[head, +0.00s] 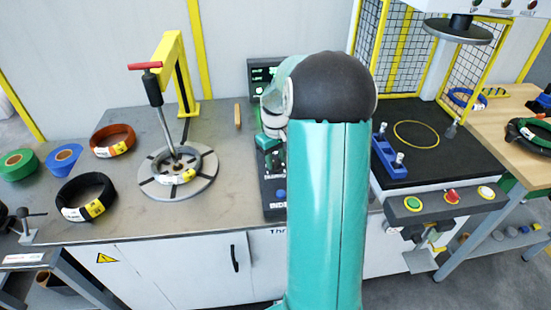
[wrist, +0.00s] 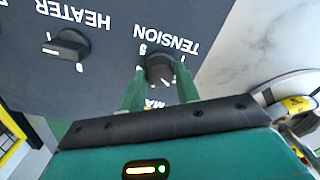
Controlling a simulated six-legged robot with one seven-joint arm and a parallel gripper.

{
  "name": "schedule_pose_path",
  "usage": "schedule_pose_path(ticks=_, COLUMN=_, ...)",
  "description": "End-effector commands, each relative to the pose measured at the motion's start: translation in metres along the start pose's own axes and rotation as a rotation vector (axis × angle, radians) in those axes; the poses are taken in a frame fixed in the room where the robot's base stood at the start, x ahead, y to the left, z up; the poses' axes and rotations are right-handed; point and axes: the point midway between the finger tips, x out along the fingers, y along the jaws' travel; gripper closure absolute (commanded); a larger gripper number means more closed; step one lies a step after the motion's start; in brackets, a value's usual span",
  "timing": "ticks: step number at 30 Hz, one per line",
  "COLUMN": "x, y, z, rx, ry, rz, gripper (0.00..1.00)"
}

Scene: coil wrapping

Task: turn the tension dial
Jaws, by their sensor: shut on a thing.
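The tension dial (wrist: 159,68) is a dark round knob on a dark grey panel (wrist: 105,25), under the white word TENSION, which reads upside down in the wrist view. My gripper (wrist: 160,82) has its two green fingers on either side of the dial and is shut on it. The dial has a light pointer mark, and part of its scale is hidden by the fingers. In the head view the control panel (head: 273,205) stands on the bench, and my arm covers most of it, the dial included.
A heater knob (wrist: 66,46) sits beside the tension dial on the panel. Left of the panel, a round turntable (head: 205,170) holds a ring under a red-handled lever (head: 145,66). A black coil (head: 87,195) and tape rolls lie further left. A blue block (head: 388,160) lies to the right.

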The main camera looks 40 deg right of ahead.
Motion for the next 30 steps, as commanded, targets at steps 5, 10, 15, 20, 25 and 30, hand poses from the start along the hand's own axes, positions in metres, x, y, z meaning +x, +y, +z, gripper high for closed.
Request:
schedule_pose_path(ticks=5, x=-0.0010, y=0.0001, z=-0.0004, rx=-0.014, ry=0.002, rz=0.001, gripper=0.91)
schedule_pose_path(ticks=10, x=-0.0010, y=0.0001, z=-0.0004, rx=-0.015, ry=0.002, rz=0.001, gripper=0.91)
schedule_pose_path(ticks=15, x=-0.0010, y=0.0002, z=-0.0004, rx=-0.014, ry=0.002, rz=0.001, gripper=0.62)
schedule_pose_path(ticks=20, x=-0.0007, y=0.0001, z=-0.0003, rx=-0.014, ry=0.001, rz=0.000, gripper=0.47)
schedule_pose_path(ticks=25, x=-0.0004, y=0.0001, z=-0.0002, rx=-0.013, ry=0.001, rz=0.000, gripper=0.47)
schedule_pose_path(ticks=30, x=-0.0092, y=0.0003, z=-0.0005, rx=-0.013, ry=0.002, rz=0.001, gripper=0.47)
